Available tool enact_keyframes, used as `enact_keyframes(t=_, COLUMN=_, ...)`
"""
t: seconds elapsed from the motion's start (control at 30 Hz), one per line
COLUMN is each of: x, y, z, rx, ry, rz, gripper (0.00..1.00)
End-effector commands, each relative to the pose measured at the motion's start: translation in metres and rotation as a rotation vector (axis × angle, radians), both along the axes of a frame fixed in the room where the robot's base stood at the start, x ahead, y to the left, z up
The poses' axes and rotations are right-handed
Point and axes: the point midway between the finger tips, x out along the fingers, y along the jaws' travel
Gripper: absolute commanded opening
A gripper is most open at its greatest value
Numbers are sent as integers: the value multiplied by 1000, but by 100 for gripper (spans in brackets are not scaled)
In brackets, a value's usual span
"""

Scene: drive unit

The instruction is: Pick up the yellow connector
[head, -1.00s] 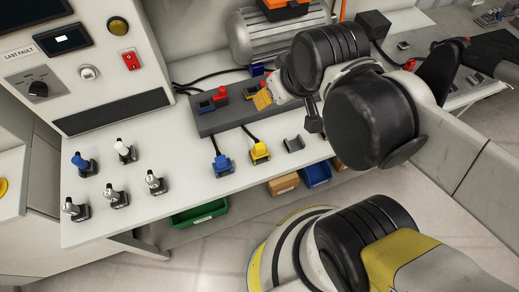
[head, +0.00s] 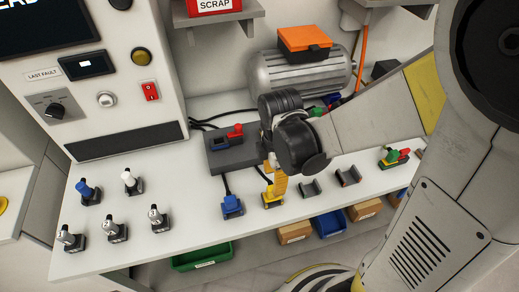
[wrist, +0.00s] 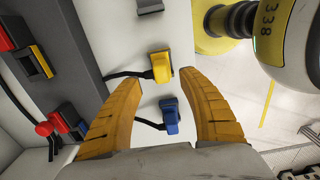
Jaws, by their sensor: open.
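The yellow connector (head: 268,200) sits near the bench's front edge, with a black cable running back from it. In the wrist view the yellow connector (wrist: 160,68) shows at the level of the fingertips, between them in the picture. My gripper (head: 279,184) has orange fingers and is close to the connector, overlapping its right side in the head view. In the wrist view my gripper (wrist: 159,80) is open with nothing held. I cannot tell the remaining height gap. A blue connector (head: 232,206) sits just left of the yellow one; it also shows in the wrist view (wrist: 170,117).
Behind is a dark grey block (head: 235,157) with red and blue parts. Empty grey holders (head: 310,188) stand right of the yellow connector. A green and red connector (head: 395,157) is farther right. A grey motor (head: 300,75) stands behind.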

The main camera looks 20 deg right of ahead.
Motion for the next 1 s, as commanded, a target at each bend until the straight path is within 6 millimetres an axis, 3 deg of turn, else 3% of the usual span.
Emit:
enact_keyframes(t=0.4, x=-2, y=-1, z=-54, rx=0, ry=-1, rz=-2, gripper=49)
enact_keyframes(t=0.7, x=-2, y=-1, z=-58, rx=0, ry=-1, rz=-2, gripper=49)
enact_keyframes(t=0.73, x=-2, y=-1, z=-58, rx=0, ry=-1, rz=-2, gripper=44)
enact_keyframes(t=0.87, x=-2, y=-1, z=-58, rx=0, ry=-1, rz=-2, gripper=4)
enact_keyframes(t=0.9, x=-2, y=-1, z=-58, rx=0, ry=-1, rz=-2, gripper=0)
enact_keyframes(t=1.0, x=-2, y=-1, z=-58, rx=0, ry=-1, rz=-2, gripper=0)
